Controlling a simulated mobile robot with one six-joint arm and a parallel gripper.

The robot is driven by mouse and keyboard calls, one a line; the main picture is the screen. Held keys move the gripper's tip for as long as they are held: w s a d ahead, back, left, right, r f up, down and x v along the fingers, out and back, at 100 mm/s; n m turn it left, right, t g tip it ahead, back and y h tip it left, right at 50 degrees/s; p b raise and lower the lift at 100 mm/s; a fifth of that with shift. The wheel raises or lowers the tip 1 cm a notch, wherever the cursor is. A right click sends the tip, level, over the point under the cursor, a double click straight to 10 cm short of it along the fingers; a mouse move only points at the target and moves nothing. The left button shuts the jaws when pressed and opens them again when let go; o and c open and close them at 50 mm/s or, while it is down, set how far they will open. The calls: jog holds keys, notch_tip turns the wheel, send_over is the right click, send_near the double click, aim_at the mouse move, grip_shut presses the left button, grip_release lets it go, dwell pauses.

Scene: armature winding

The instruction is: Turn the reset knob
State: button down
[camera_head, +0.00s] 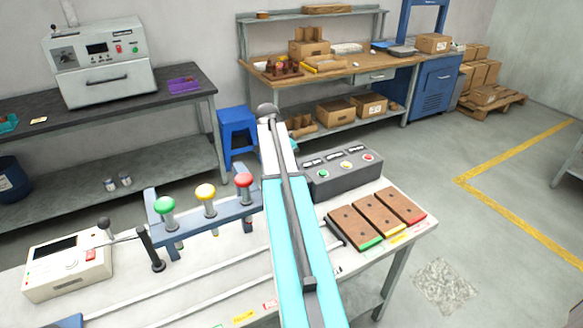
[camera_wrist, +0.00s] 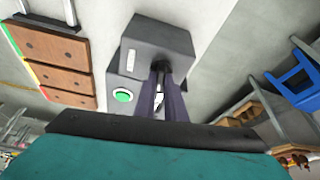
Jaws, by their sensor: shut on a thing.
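The grey control box (camera_head: 345,182) stands at the back edge of the white workbench, with a green button (camera_head: 323,174), a yellow button (camera_head: 346,165) and a red button (camera_head: 368,157) on top. My arm hides its left end in the head view. In the wrist view the box (camera_wrist: 158,35) shows with the green button (camera_wrist: 122,95). My gripper (camera_wrist: 161,76) has its dark fingers close together at the box, shut on a small dark knob (camera_wrist: 161,65), seemingly the reset knob. The fingers hide most of it. The head view does not show my gripper.
Green, yellow and red ball-topped levers (camera_head: 205,193) stand left of my arm. A small cream device (camera_head: 68,265) sits at the front left. A blue stool (camera_head: 238,132) stands behind the bench.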

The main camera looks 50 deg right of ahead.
jog(key=shift+w+a+m, duration=0.1)
jog(key=shift+a+m, duration=0.05)
jog(key=shift+m, duration=0.45)
jog(key=c, duration=1.8)
grip_release()
jog(key=p+v, duration=0.6)
jog(key=v, duration=0.7)
jog(key=shift+w+r, duration=0.15)
jog(key=shift+r, duration=0.25)
jog(key=shift+f, duration=0.1)
